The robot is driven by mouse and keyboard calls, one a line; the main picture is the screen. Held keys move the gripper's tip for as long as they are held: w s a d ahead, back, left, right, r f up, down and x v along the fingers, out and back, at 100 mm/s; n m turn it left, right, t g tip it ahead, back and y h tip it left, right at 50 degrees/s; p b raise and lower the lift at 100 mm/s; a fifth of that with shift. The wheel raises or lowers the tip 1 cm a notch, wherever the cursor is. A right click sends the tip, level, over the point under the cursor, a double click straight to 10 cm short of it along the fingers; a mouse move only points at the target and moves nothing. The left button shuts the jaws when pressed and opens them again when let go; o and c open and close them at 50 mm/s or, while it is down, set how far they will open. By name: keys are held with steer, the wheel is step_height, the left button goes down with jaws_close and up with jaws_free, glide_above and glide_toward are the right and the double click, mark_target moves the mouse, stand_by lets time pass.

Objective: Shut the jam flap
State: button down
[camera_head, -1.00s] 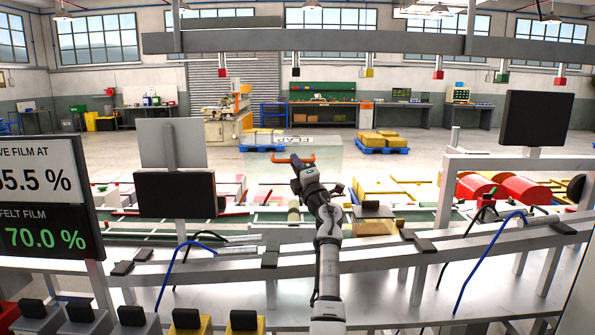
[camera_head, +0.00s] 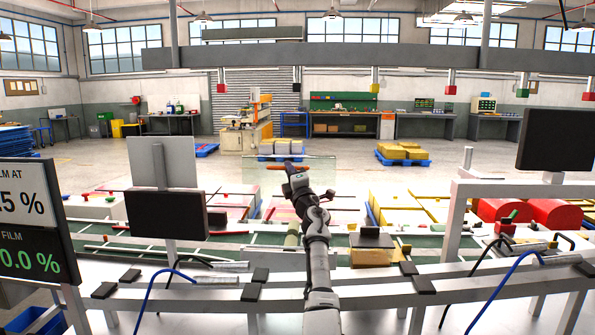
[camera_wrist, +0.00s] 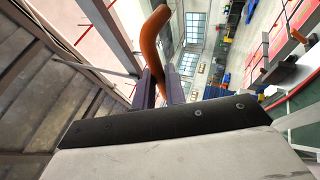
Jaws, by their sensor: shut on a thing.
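The jam flap (camera_head: 320,171) is a clear panel above the conveyor line, standing up in the middle of the head view. Its orange bar handle (camera_head: 277,167) runs across it, and it also shows large in the wrist view (camera_wrist: 152,42). My gripper (camera_head: 292,171) is shut on the handle. In the wrist view, its two dark fingers (camera_wrist: 160,90) sit on either side of the bar. The lower edge and hinge of the flap cannot be made out clearly behind my arm.
A grey rail (camera_head: 215,291) with black pads crosses in front of the line. A black screen (camera_head: 166,214) stands left of my arm, another (camera_head: 556,132) at right. A yellow block with a dark top (camera_head: 371,250) is just right of my arm. An overhead beam (camera_head: 350,55) spans above.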

steer(key=shift+w+r+m+g+h+p, duration=0.15)
steer(key=shift+w+r+p, duration=0.2)
steer(key=shift+w, duration=0.2)
steer(key=shift+w+r+m+g+h+p, duration=0.15)
steer(key=shift+w+r+p, duration=0.15)
steer(key=shift+w, duration=0.2)
steer(key=c, duration=1.5)
jaws_free()
steer(key=shift+s, duration=0.1)
steer(key=shift+o, duration=0.2)
steer(key=shift+f, duration=0.2)
steer(key=shift+f, duration=0.1)
steer(key=shift+d, duration=0.1)
steer(key=shift+s+d+f, duration=0.15)
steer(key=shift+s+d, duration=0.2)
steer(key=shift+d, duration=0.2)
steer(key=p+v, duration=0.1)
steer(key=v, duration=0.5)
steer(key=shift+s+a+p, duration=0.2)
steer(key=shift+a+p, duration=0.1)
steer(key=shift+p, duration=0.1)
